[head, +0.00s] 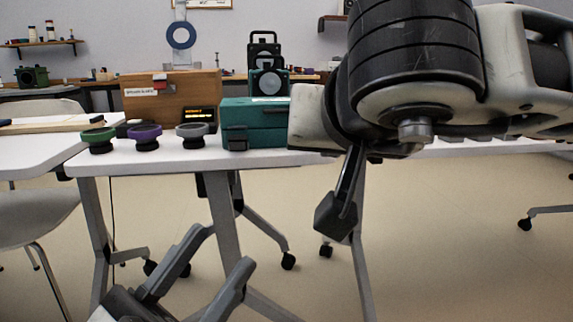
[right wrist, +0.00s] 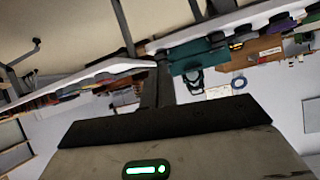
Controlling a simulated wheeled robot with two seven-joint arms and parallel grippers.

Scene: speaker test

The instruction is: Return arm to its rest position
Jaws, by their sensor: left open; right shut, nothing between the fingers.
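My right arm (head: 415,60) fills the upper right of the head view, raised in front of the table. Its gripper (head: 336,214) points down before the table's front edge, shut and empty. In the right wrist view the closed fingers (right wrist: 159,82) show at the middle, with nothing between them. My left gripper (head: 226,248) is at the bottom of the head view, low in front of the table, with its two fingers apart and empty.
A white table (head: 180,160) holds a green (head: 98,139), a purple (head: 145,137) and a grey (head: 192,134) round piece, a wooden box (head: 150,92) and a teal case (head: 255,115). A white chair (head: 35,215) stands at left. Bare floor shows at right.

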